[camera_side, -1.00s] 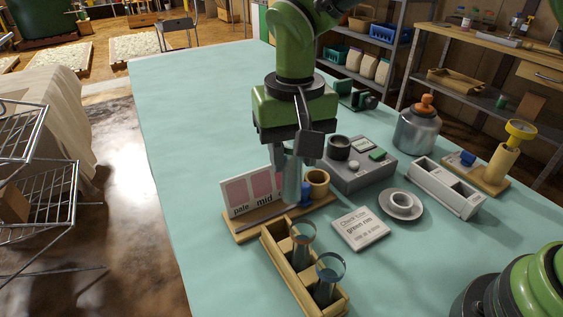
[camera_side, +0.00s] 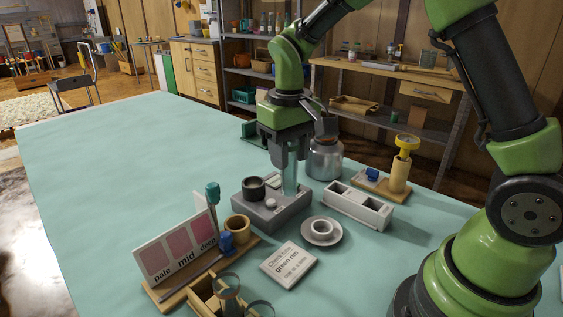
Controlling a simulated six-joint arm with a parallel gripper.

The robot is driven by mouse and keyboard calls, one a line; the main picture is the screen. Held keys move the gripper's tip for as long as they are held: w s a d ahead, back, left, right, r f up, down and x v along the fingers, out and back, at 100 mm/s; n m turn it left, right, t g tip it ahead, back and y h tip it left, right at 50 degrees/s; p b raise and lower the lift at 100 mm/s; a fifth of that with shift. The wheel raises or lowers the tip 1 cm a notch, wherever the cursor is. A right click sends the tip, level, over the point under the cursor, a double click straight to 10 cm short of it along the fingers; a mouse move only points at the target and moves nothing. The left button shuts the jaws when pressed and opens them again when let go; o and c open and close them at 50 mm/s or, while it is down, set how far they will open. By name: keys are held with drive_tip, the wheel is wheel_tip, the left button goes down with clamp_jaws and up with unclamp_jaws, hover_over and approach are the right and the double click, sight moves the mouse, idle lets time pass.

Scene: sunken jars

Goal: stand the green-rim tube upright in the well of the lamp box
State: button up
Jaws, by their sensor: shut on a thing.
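My gripper (camera_side: 287,152) points down above the grey lamp box (camera_side: 285,216) and is shut on a clear, teal-tinted tube (camera_side: 290,180). The tube hangs upright below the jaws, in front of the right part of the box in this view. Its rim is hidden by the jaws, so its colour cannot be told. The dark round well (camera_side: 253,187) stands up on the left of the box top, left of the tube. No tube shows in it. I cannot tell whether the tube's lower end touches the box.
A metal jar (camera_side: 325,160) stands close behind the gripper. A white two-slot block (camera_side: 357,208) and a saucer with a cup (camera_side: 322,238) are at right. A card stand (camera_side: 176,250) and a wooden rack (camera_side: 207,299) holding glass tubes are at front left. Free cloth lies far left.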

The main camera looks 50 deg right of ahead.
drive_tip(key=w+d+m, duration=0.2)
drive_tip(key=w+m, duration=0.8)
drive_tip(key=w, duration=0.2)
drive_tip(key=shift+w+f, duration=0.1)
drive_tip(key=shift+f, duration=3.25)
drive_tip(key=shift+f, duration=0.4)
drive_tip(key=o, duration=1)
wheel_tip(320, 180, up, 10)
drive_tip(key=shift+f, duration=0.1)
